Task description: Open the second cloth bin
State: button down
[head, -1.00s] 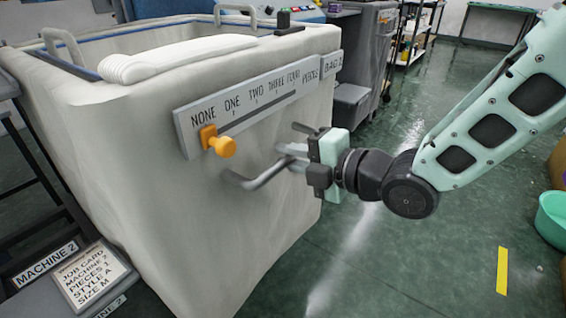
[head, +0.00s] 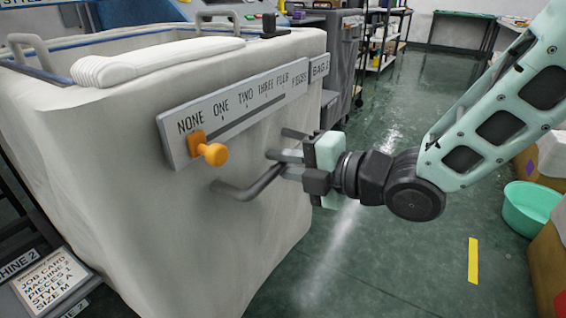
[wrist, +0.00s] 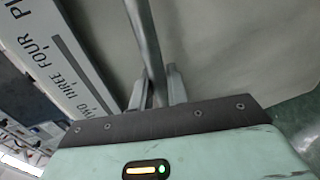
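A large off-white cloth bin (head: 120,190) fills the left of the head view, its top open with a blue-lined rim. A grey bar handle (head: 247,188) sticks out from its front, below a scale plate (head: 240,105) reading NONE to FOUR with an orange knob (head: 212,152) at NONE. The gripper looks shut on the handle.
A job card (head: 50,285) and a MACHINE 2 label stand at lower left. Dark carts and shelves (head: 380,40) are behind. A green tub (head: 528,208) and boxes stand at right. The floor (head: 370,250) between is clear, with a yellow strip (head: 473,260).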

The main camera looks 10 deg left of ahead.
jog(key=c, duration=1.4)
grip_release()
jog(key=shift+d, duration=0.15)
jog(key=b+v, duration=1)
jog(key=v, duration=0.7)
